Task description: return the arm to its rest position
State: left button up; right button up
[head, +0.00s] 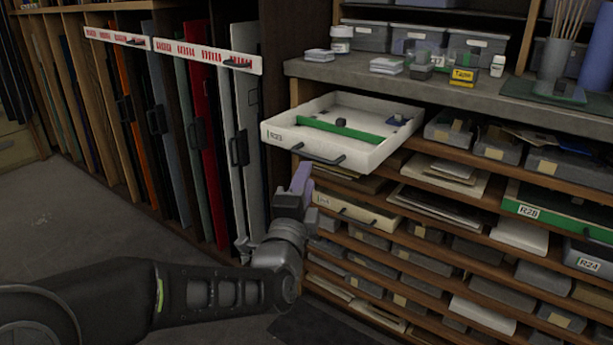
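My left arm reaches in from the lower left. Its gripper (300,181) points upward just below and in front of an open white drawer (283,148). The gripper's purple-grey fingers are seen side-on, so I cannot tell whether they are open or shut. No held object shows. A small gap seems to lie between the fingertips and the drawer front. My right gripper is not in view.
The drawer holds a green bar (340,130) and small dark pieces. A shelf unit with boxes and papers fills the right. A grey counter (400,85) lies above. Tall panels (203,140) with handles stand at left. Open floor (70,220) lies lower left.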

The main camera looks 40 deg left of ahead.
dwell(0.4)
pick_arm(q)
jog(key=d+f+n+g+h, duration=0.3)
jog(key=d+f+n, duration=0.2)
jog(key=f, duration=0.6)
jog(key=w+d+f+n+g+h, duration=0.1)
jog(key=d+f+n+g+h, duration=0.3)
jog(key=f, duration=0.7)
jog(key=d+f+n+g+h, duration=0.15)
jog(key=d+f+n, duration=0.4)
jog(key=f, duration=0.55)
jog(key=s+d+f+g+h, duration=0.2)
jog(key=s+d+f+g, duration=0.2)
jog(key=s+d+f, duration=0.55)
jog(key=s+d+f+g+h, duration=0.2)
jog(key=s+d+f+g, duration=0.4)
jog(key=s+f, duration=0.65)
notch_tip(320, 180, up, 28)
jog(key=d+t+p, duration=0.1)
jog(key=d+p, duration=0.1)
jog(key=p, duration=2.6)
jog(key=shift+s+d, duration=0.2)
jog(key=shift+s, duration=0.2)
